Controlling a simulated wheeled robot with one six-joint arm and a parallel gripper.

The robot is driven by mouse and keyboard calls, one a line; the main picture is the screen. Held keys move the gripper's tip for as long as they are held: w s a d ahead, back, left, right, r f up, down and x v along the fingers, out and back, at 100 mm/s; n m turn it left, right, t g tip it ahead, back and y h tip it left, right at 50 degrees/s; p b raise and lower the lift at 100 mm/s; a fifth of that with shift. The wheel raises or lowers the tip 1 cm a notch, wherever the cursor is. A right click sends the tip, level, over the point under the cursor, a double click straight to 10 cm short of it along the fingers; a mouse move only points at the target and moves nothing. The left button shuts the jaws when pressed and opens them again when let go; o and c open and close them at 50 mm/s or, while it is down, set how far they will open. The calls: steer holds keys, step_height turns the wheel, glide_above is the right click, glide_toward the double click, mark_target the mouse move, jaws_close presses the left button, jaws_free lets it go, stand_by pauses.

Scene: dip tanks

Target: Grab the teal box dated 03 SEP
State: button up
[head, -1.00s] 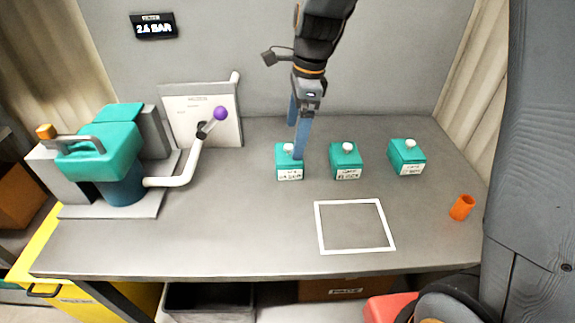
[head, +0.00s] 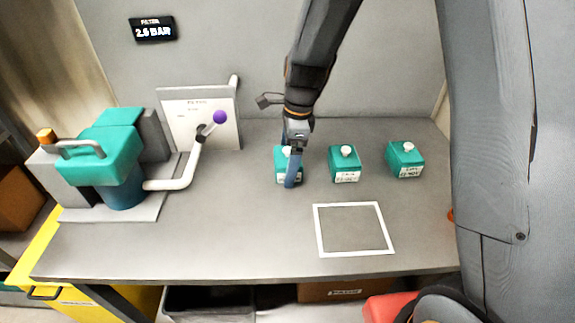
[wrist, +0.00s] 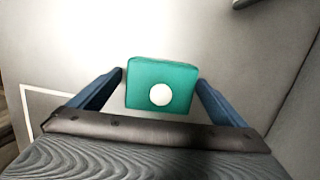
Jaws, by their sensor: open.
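Three teal boxes with white knobs and white front labels stand in a row on the table: a left box (head: 280,163), a middle box (head: 344,164) and a right box (head: 404,159). The labels are too small and blurred to read surely, and my gripper partly hides the left one. My gripper (head: 290,168) is low at the left box, with a blue finger in front of it. In the wrist view, my open gripper (wrist: 161,77) has its two blue fingers on either side of the teal box (wrist: 161,76), with gaps showing. The white knob faces the camera.
A white square outline (head: 355,253) is marked on the clear front of the table. A teal-lidded tank unit (head: 113,155) with a white pipe and purple-knobbed lever (head: 220,117) stands at left. An orange object (head: 451,215) at right is mostly hidden by my arm.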

steer(key=shift+c, duration=0.3)
steer(key=c, duration=1.1)
steer(key=shift+r, duration=0.1)
